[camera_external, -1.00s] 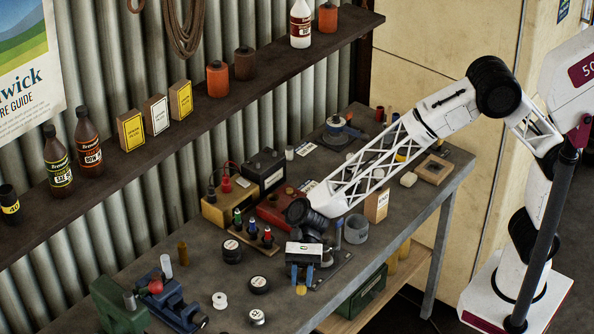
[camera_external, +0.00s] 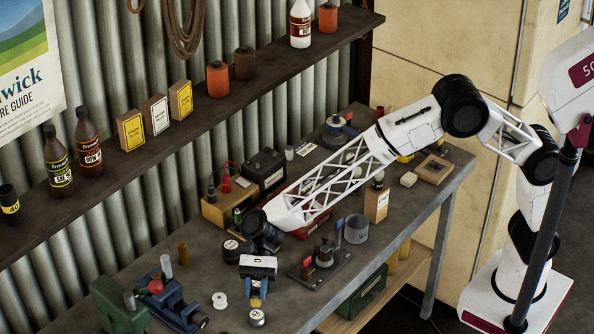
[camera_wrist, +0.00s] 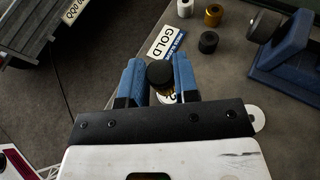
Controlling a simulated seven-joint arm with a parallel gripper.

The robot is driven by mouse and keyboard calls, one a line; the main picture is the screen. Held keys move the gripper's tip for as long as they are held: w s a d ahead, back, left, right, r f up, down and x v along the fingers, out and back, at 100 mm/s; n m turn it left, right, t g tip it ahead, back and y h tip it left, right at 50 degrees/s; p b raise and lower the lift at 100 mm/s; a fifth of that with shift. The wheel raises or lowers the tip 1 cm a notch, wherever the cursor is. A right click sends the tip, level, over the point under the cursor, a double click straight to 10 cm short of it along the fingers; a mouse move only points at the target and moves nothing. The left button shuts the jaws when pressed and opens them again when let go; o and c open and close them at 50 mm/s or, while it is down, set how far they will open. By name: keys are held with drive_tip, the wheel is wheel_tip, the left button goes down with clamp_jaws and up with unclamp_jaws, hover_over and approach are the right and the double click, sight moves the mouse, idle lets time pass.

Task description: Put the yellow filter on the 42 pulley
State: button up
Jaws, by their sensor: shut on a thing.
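My gripper (camera_external: 256,290) has blue fingers pointing down over the table. It is shut on the yellow filter (camera_external: 256,302), a small yellow piece just above a black pulley with a pale top (camera_external: 257,318). In the wrist view, a dark round end (camera_wrist: 160,73) shows between the fingers of my gripper (camera_wrist: 158,76). Right below it is a pale face with a partly covered marking like "42" (camera_wrist: 166,95). The fingers hide much of the filter. I cannot tell whether the filter touches the pulley.
A white spool (camera_external: 220,300) lies left of my gripper. A black pulley (camera_external: 231,250) lies behind it. A blue vise (camera_external: 172,298) stands further left. A stand with coloured parts (camera_external: 322,258) is at the right. The wrist view shows a GOLD card (camera_wrist: 165,42) and small cylinders (camera_wrist: 208,42).

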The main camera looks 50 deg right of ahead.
sight(256, 299)
drive_tip(key=shift+f, duration=0.15)
drive_tip(key=shift+f, duration=1.65)
drive_tip(key=shift+f, duration=0.15)
drive_tip(key=o, duration=0.9)
drive_tip(key=shift+w+r, duration=0.1)
drive_tip(key=shift+r, duration=0.15)
drive_tip(key=v, duration=1.1)
drive_tip(key=shift+d+r, duration=0.15)
drive_tip(key=shift+d, duration=0.2)
drive_tip(key=shift+w, duration=0.15)
